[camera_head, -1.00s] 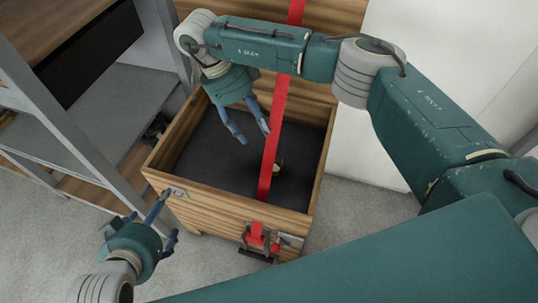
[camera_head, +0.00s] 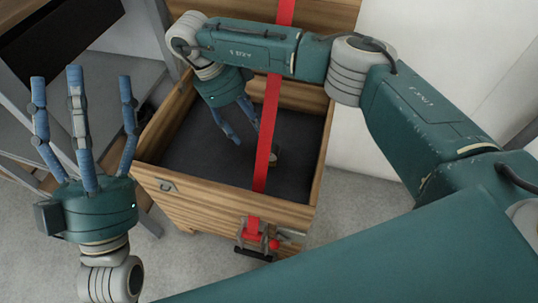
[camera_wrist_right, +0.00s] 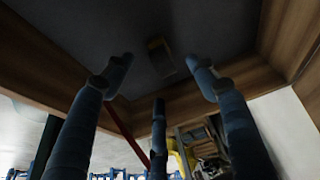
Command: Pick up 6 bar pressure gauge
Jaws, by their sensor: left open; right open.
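A small tan and grey object (camera_head: 274,156), possibly the pressure gauge, lies on the dark floor of the wooden crate (camera_head: 215,206). It is partly behind the red strap and too small to read. It also shows in the right wrist view (camera_wrist_right: 161,57), ahead of and between the fingers. My right gripper (camera_head: 238,131) is open and empty, pointing down into the crate, left of the object and apart from it. Its fingers also show in the right wrist view (camera_wrist_right: 158,72). My left gripper (camera_head: 82,82) is open and empty, fingers pointing up, left of the crate.
The red strap (camera_head: 268,125) runs down across the crate opening to a buckle (camera_head: 258,242) on the front wall. A metal-framed shelf (camera_head: 140,75) stands at the left. A white wall or panel (camera_head: 385,155) is right of the crate. Grey floor (camera_head: 190,265) is clear in front.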

